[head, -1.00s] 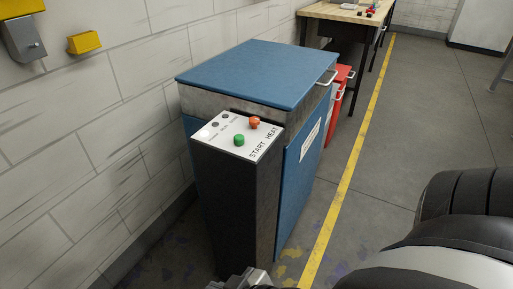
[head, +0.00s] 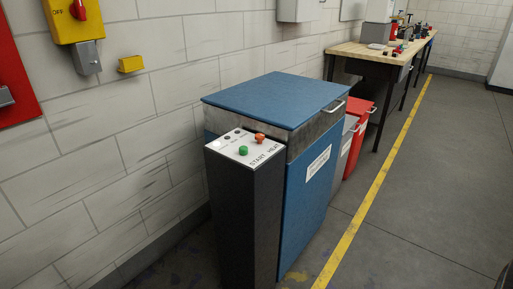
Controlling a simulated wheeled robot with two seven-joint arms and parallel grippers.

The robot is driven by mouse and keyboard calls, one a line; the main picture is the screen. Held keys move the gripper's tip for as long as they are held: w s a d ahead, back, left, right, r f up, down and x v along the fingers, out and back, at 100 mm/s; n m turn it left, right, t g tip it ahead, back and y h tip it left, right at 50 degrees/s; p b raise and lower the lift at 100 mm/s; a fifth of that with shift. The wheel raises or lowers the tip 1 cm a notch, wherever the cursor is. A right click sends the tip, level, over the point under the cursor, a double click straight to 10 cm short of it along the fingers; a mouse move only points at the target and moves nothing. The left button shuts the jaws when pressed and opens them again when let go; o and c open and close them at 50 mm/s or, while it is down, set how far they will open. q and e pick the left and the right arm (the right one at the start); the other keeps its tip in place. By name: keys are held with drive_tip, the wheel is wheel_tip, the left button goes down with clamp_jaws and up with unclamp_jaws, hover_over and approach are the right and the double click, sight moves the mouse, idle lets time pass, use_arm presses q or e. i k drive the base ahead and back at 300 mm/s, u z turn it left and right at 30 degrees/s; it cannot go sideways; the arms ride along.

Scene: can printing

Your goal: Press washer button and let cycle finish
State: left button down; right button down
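The washer (head: 308,190) is a blue cabinet with a shut blue lid (head: 275,98) and a metal handle at the lid's right. A dark control post (head: 243,215) stands at its front left with a white sloped panel (head: 227,147) on top. The panel carries a green button (head: 243,151) and an orange-red button (head: 260,138), with "START HEAT" lettering and small dark indicators. A pale round spot at the panel's left could be a lamp. Neither of my grippers shows in the head view now.
Red and grey bins (head: 358,137) stand behind the washer. A wooden workbench (head: 377,52) with tools lies farther back. A yellow switch box (head: 77,22) and a small yellow box (head: 131,64) are on the left wall. Floor right of the yellow line (head: 367,228) is clear.

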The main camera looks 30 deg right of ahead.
sight(243, 150)
drive_tip(key=z, duration=1.55)
drive_tip(key=i, duration=0.5)
drive_tip(key=u, duration=0.05)
